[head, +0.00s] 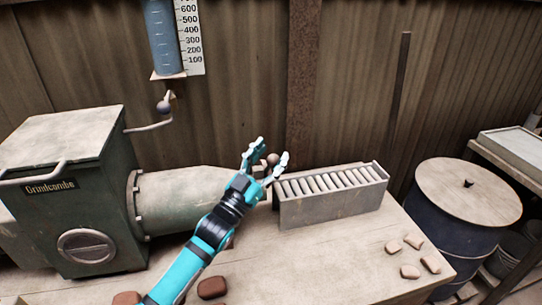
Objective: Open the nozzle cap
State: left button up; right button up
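The green Grindcombe machine (75,185) stands on the bench at the left, and its pale tapered nozzle (170,200) points right. The nozzle's far end and its cap are mostly hidden behind my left gripper (270,152). A small brownish round knob (272,160) shows between the fingers; it may be the cap's handle. The fingers are spread, with gaps visible beside the knob. I cannot tell whether either finger touches it. My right gripper is not in view.
A slotted grey rack (332,198) stands on the bench just right of the gripper. Brown lumps (212,288) lie near the front, and pale pieces (410,271) at the right. A lever (150,126) and blue gauge tube (162,35) are behind. A lidded drum (468,195) stands right.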

pick_arm(q)
jog(key=shift+d, duration=0.15)
jog(key=shift+s, duration=0.1)
jog(key=shift+s+f, duration=0.15)
jog(key=shift+s, duration=0.1)
jog(key=v, duration=1.1)
jog(key=shift+a, duration=0.35)
jog(key=shift+c, duration=0.3)
